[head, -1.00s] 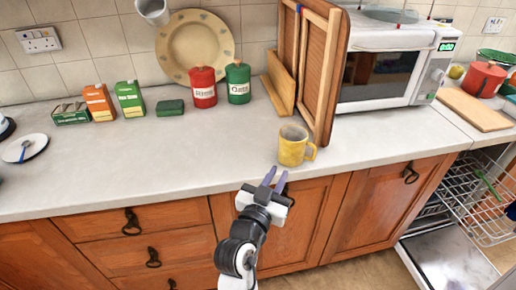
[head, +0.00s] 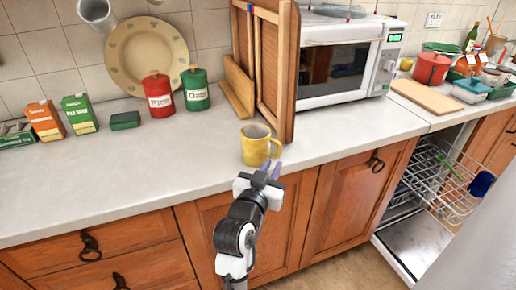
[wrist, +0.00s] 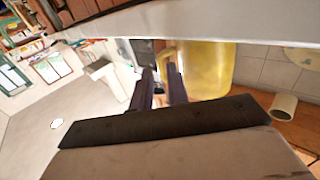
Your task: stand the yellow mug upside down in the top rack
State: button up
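The yellow mug (head: 255,147) stands upright on the counter near its front edge, its handle toward the right. In the wrist view the mug (wrist: 208,68) is large, just beyond and right of the fingertips. My gripper (head: 268,169) is at the mug's front right, by the handle, partly overlapping it in the head view. In the wrist view my gripper (wrist: 161,72) has its fingers apart with a gap between them. The handle lies near the tips; I cannot tell whether it is between them. The top rack (head: 440,180) is pulled out of the dishwasher at the right.
A blue item (head: 482,184) sits at the rack's right end. The dishwasher door (head: 418,245) is lowered beneath it. A wooden panel (head: 284,75) stands close behind the mug, beside the microwave (head: 345,70). Red (head: 159,98) and green canisters (head: 196,92) stand at the left. The counter's front left is clear.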

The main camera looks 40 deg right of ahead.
aim_at(279, 154)
jog(key=x, duration=0.2)
jog(key=p+x, duration=0.1)
jog(key=r+p+x, duration=0.1)
jog(key=x, duration=0.1)
jog(key=shift+w+d, duration=0.15)
jog(key=shift+d, duration=0.15)
jog(key=shift+w+d+f, duration=0.1)
jog(key=shift+d+f, duration=0.05)
grip_shut()
